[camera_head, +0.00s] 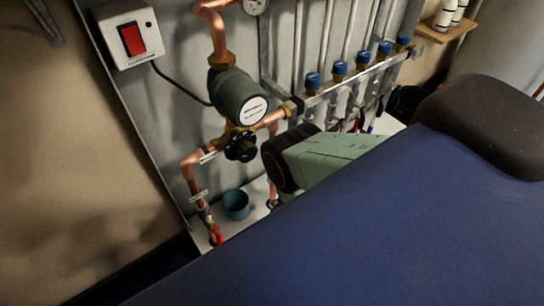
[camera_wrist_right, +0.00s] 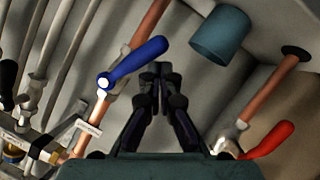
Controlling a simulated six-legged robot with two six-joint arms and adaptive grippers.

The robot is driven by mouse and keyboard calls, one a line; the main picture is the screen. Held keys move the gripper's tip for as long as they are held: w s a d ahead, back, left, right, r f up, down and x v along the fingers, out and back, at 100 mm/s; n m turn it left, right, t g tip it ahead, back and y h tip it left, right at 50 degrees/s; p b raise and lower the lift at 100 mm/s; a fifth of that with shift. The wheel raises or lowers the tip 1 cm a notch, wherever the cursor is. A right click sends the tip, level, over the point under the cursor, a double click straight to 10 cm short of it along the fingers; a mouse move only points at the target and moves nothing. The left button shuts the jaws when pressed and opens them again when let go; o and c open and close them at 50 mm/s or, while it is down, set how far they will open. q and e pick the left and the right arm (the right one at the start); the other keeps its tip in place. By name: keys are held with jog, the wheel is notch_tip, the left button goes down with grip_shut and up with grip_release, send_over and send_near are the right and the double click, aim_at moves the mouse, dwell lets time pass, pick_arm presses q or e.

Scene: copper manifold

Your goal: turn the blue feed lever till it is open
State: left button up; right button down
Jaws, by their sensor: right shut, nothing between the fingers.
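The blue feed lever (camera_wrist_right: 136,62) is in the right wrist view, on a valve in a copper pipe. Its pivot is at the pipe, and its handle slants up and right, at an angle to the pipe. My right gripper (camera_wrist_right: 162,70) is shut and empty, with its fingertips close beside the lever's free end. I cannot tell whether they touch. In the head view only the green body of the right gripper shows; its fingers and the blue lever are hidden or too small to make out. My left gripper is not in view.
A red lever (camera_head: 216,235) is on the left pipe; it also shows in the wrist view (camera_wrist_right: 268,140). A blue-grey cup (camera_head: 236,204) stands between the pipes. A pump (camera_head: 238,97), a manifold with blue caps (camera_head: 313,80) and a red switch (camera_head: 132,39) are on the panel.

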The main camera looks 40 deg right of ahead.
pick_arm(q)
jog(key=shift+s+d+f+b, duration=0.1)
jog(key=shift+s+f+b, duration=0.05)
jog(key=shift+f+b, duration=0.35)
pick_arm(e)
jog(key=shift+d+f, duration=0.9)
jog(key=shift+d, duration=0.15)
